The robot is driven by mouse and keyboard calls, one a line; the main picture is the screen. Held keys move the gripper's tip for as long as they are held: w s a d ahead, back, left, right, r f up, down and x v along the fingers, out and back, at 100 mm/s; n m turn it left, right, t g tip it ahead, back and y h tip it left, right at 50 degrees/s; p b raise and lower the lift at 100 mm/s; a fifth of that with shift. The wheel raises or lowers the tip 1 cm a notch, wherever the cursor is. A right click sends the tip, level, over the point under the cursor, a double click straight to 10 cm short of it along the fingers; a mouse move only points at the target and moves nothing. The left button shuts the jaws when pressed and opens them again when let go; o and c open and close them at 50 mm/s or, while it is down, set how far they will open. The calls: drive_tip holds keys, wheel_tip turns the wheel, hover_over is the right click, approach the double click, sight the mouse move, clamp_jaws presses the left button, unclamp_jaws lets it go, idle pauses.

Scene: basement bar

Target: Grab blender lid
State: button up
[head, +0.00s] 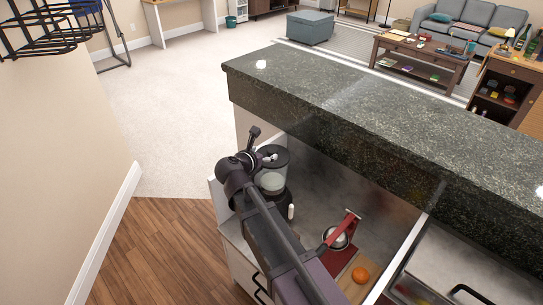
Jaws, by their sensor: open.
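The blender (271,183) stands on the lower counter behind the tall granite bar, with a pale, see-through jar on a dark base. Its dark round lid (281,153) sits on top of the jar; part of it is hidden behind my gripper. My gripper (264,146) is at the lid's left and upper side, with its fingers spread and nothing seen between them. Whether a finger touches the lid cannot be told from this one view. My arm covers the left part of the blender's surroundings.
The raised granite bar top (400,120) runs close along the right. A wall (60,160) stands left; wooden floor (165,255) lies clear between.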

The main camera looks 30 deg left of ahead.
sight(271, 149)
drive_tip(key=shift+b+x, duration=0.9)
drive_tip(key=shift+x, duration=1.75)
drive_tip(key=shift+d+r, duration=0.1)
drive_tip(key=shift+d, duration=0.1)
clamp_jaws()
drive_tip(key=shift+r, duration=0.2)
wheel_tip(271, 149, up, 3)
drive_tip(key=p, duration=0.3)
drive_tip(key=s+d+p, duration=0.1)
drive_tip(key=s+d, duration=0.3)
drive_tip(key=s, duration=0.3)
drive_tip(key=s+d+r+p, duration=0.1)
drive_tip(key=s+d, duration=0.3)
drive_tip(key=s, duration=0.3)
drive_tip(key=shift+r, duration=0.3)
drive_tip(key=shift+a, duration=0.1)
